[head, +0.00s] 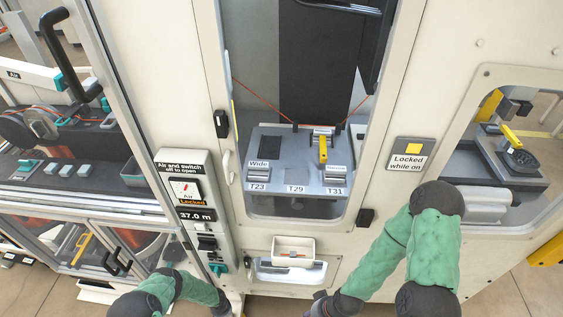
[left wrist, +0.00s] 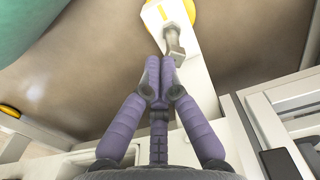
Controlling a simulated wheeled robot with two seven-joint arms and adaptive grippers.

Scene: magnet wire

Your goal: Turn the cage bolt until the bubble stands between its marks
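In the left wrist view, a grey metal bolt-like piece (left wrist: 173,42) sticks out from a yellow round part (left wrist: 178,10) on a pale bar. I cannot tell for sure that it is the cage bolt. My left gripper (left wrist: 161,66) has its purple fingers together, with the tips just short of or touching the metal piece; nothing shows clearly between them. In the head view that gripper is out of sight below the edge. My right gripper (head: 319,300) shows only as a purple bit at the bottom edge, its fingers hidden. I cannot make out a bubble or its marks.
A cream machine front has a central window showing a grey block (head: 296,188) with labels and a yellow lever (head: 323,150). Left are a switch panel (head: 184,190) and black door handle (head: 63,60). A small white bin (head: 294,250) sits below the window.

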